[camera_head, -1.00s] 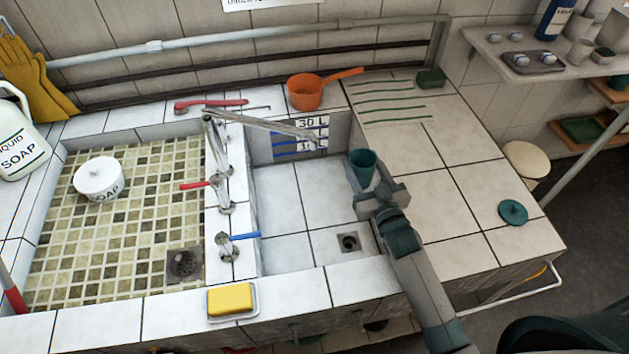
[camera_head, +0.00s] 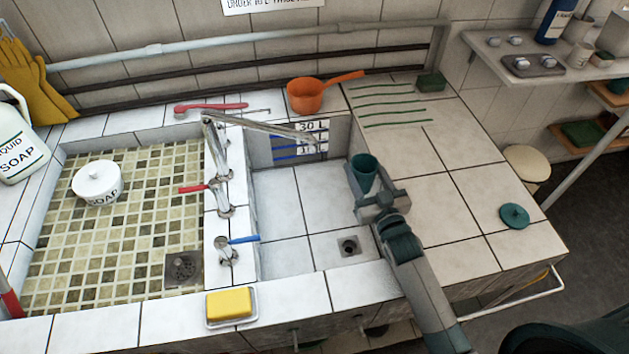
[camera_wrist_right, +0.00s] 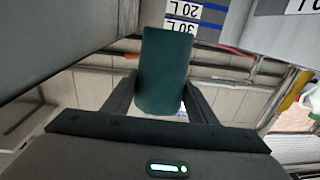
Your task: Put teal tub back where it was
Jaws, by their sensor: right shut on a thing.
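The teal tub (camera_head: 364,172) is held upright, its open mouth facing up, over the right edge of the small white-tiled basin. My right gripper (camera_head: 376,196) is shut on it. In the right wrist view the tub (camera_wrist_right: 163,72) stands between the two fingers (camera_wrist_right: 158,98). A round teal lid (camera_head: 514,216) with a knob lies on the tiled counter (camera_head: 455,205) to the right, apart from the tub. My left gripper is not in view.
The small basin has a drain (camera_head: 349,246) and a level scale (camera_head: 300,142) on its back wall. A metal spout (camera_head: 262,129) reaches over it. An orange dipper (camera_head: 306,96) stands behind. A green sponge (camera_head: 431,81) sits at the counter's back. The right counter is mostly clear.

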